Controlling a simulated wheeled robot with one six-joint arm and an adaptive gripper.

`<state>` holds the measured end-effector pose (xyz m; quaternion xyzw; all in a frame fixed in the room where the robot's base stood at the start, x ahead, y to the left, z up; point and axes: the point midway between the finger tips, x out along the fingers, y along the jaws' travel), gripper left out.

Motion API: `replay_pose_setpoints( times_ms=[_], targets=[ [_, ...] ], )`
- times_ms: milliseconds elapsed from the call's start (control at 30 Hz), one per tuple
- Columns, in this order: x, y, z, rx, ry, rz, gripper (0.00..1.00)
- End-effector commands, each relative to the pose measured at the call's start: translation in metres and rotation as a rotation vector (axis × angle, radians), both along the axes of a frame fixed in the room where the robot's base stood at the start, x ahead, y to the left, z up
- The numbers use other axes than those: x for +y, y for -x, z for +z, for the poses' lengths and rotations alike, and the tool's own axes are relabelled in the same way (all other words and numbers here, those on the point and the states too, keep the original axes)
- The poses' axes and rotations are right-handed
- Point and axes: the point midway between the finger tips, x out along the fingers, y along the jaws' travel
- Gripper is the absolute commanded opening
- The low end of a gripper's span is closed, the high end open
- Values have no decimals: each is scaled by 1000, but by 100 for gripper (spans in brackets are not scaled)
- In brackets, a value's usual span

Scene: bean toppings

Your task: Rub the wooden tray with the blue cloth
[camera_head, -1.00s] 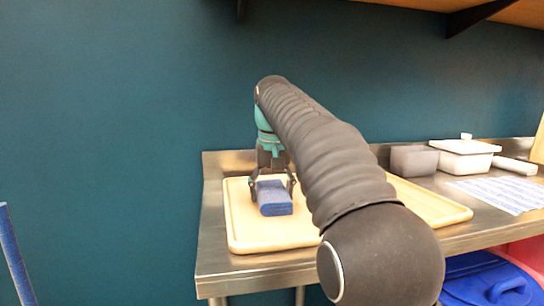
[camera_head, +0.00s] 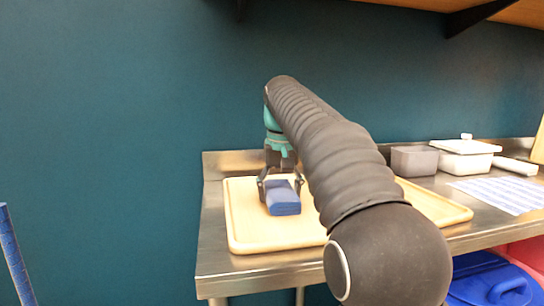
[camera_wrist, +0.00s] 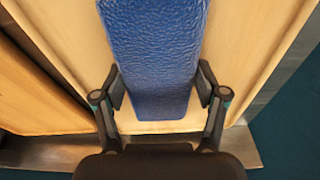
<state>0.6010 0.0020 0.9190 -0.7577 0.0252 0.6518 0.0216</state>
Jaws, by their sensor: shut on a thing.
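The blue cloth (camera_head: 283,199) is a folded, block-like piece on the wooden tray (camera_head: 244,221), toward the tray's left part. My gripper (camera_head: 281,188) is shut on the blue cloth, with a finger on each side of it. In the wrist view the cloth (camera_wrist: 153,55) lies lengthwise between the two fingers (camera_wrist: 160,92), over the pale wood of the tray (camera_wrist: 236,60). The cloth appears to touch the tray surface. My arm hides the middle of the tray in the head view.
The tray lies on a steel table (camera_head: 214,262) against a teal wall. To the right stand a grey container (camera_head: 414,161), a white lidded box (camera_head: 465,158) and a patterned sheet (camera_head: 503,194). A blue lidded bin (camera_head: 492,283) is below. A shelf hangs overhead.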

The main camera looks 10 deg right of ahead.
Motion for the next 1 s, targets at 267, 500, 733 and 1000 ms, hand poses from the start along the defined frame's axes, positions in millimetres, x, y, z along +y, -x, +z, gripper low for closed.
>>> replay_pose_setpoints(
  times_ms=[267,500,733,1000],
  targets=[
    [-3,0,34,-1,0,-5,28],
    [-3,0,56,-2,0,-5,28],
    [-3,-1,76,-2,0,-5,28],
    [-3,1,83,0,0,-5,28]
  ],
)
